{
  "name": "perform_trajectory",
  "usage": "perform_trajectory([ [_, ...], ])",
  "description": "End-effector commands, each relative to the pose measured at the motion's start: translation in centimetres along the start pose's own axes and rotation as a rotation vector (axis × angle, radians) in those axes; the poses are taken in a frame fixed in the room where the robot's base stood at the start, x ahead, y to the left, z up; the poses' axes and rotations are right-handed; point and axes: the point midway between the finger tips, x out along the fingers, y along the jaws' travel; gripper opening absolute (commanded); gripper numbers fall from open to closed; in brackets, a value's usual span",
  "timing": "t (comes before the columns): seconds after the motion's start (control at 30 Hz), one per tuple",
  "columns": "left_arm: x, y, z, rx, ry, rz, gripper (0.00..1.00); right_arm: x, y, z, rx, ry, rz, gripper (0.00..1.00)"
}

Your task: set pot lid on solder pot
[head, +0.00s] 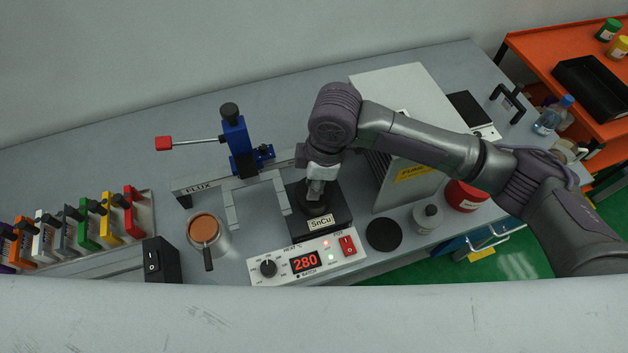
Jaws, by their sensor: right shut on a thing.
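The solder pot (302,216) is a black block with an SnCu label, standing behind the control panel in the middle of the bench. My right gripper (317,190) points down right over it, shut on the dark pot lid (326,207). The lid is at the top of the pot, mostly hidden by the gripper; I cannot tell whether it rests on the rim or hangs just above it. My left gripper is out of view.
A control panel (306,261) reading 280 stands in front of the pot. A flat black disc (384,234) lies to its right. A blue stand (238,146), flux rail (205,187) and brown-filled cup (203,230) are left. A grey box (410,170) stands right.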

Motion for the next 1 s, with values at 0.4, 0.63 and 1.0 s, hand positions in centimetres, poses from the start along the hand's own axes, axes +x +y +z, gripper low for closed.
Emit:
perform_trajectory([
  [0.4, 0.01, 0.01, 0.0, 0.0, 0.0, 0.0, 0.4, 0.37, 0.01, 0.05, 0.0, 0.0, 0.0, 0.0],
  [0.63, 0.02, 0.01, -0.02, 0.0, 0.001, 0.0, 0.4, 0.56, 0.01, 0.07, 0.0, 0.0, 0.0, 0.31],
  [1.0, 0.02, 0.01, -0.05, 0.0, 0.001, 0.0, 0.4, 0.59, -0.01, 0.09, 0.0, 0.0, 0.0, 0.56],
])
